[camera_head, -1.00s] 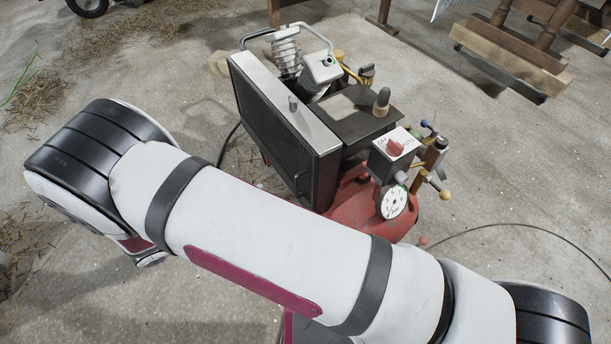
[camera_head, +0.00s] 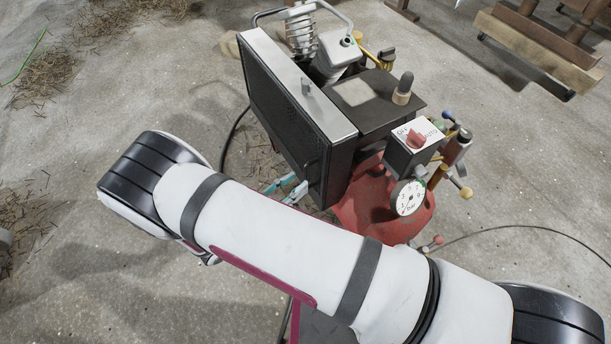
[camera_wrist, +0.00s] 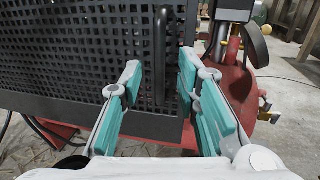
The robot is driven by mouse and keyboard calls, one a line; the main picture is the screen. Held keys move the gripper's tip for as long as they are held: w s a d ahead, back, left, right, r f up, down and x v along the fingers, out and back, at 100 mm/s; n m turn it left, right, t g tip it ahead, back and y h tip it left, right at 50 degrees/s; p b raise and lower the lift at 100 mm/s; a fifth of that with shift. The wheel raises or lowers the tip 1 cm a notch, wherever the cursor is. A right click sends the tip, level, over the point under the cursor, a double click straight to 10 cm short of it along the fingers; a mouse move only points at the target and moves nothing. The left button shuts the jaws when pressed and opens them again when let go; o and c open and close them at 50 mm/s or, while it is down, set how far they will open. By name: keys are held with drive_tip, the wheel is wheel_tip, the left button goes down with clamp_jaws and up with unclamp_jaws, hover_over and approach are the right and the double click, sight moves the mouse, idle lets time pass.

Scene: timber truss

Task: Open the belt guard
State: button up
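The belt guard (camera_head: 278,112) is a black mesh cover with a silver top edge on the left side of the red compressor. In the wrist view its mesh face (camera_wrist: 60,50) fills the upper left. A dark vertical bar handle (camera_wrist: 160,50) stands near its right edge. My gripper (camera_wrist: 158,76) is open, one teal finger pad to each side of the handle's line. I cannot tell whether the fingertips reach past the handle. In the head view the teal fingers (camera_head: 287,187) show just left of the guard's lower right corner, partly hidden by my arm. The guard looks closed.
The compressor's red tank (camera_head: 375,205), pressure gauge (camera_head: 408,198) and switch box (camera_head: 415,145) with a red knob sit right of the guard. A dark hose (camera_head: 230,135) runs on the floor at left. Wooden trestles (camera_head: 540,45) stand far right.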

sight(306, 176)
drive_tip(key=shift+b+x, duration=0.3)
drive_tip(key=shift+x, duration=1.9)
clamp_jaws()
